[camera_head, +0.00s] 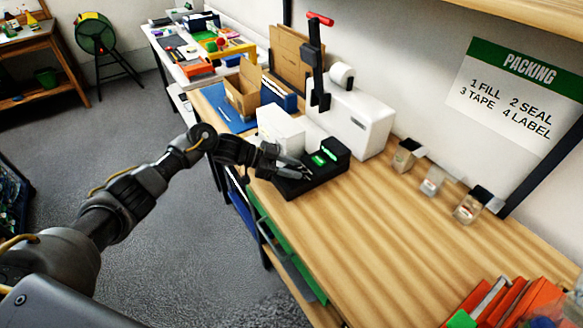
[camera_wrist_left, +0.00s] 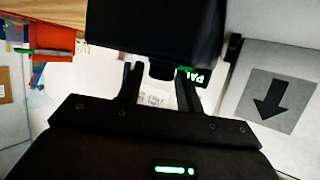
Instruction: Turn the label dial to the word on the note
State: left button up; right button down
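The black label device (camera_head: 318,172) sits on the wooden bench, with a lit green display (camera_head: 325,157) on top. In the left wrist view its dark body (camera_wrist_left: 155,35) fills the top, and part of the display shows the letters "PA" (camera_wrist_left: 192,76). A small dark knob, seemingly the dial (camera_wrist_left: 161,71), juts from the body. My left gripper (camera_head: 293,168) is at the device's left side. In the left wrist view its two fingers (camera_wrist_left: 160,85) are apart, one on each side of the knob; contact is unclear. I cannot identify the note. My right gripper is not in view.
A white box (camera_head: 280,130) stands just behind the device, and a white machine with a black lever (camera_head: 355,118) behind that. Small bins (camera_head: 432,182) line the wall side. Orange folders (camera_head: 515,302) lie at the near right. The middle bench is clear. A PACKING sign (camera_head: 515,90) hangs above.

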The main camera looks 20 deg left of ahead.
pick_arm(q)
jog(key=shift+o, duration=1.3)
jog(key=b+v, duration=0.2)
jog(key=v, duration=0.8)
jog(key=shift+a+r+b, duration=0.2)
jog(key=shift+a+b, duration=0.15)
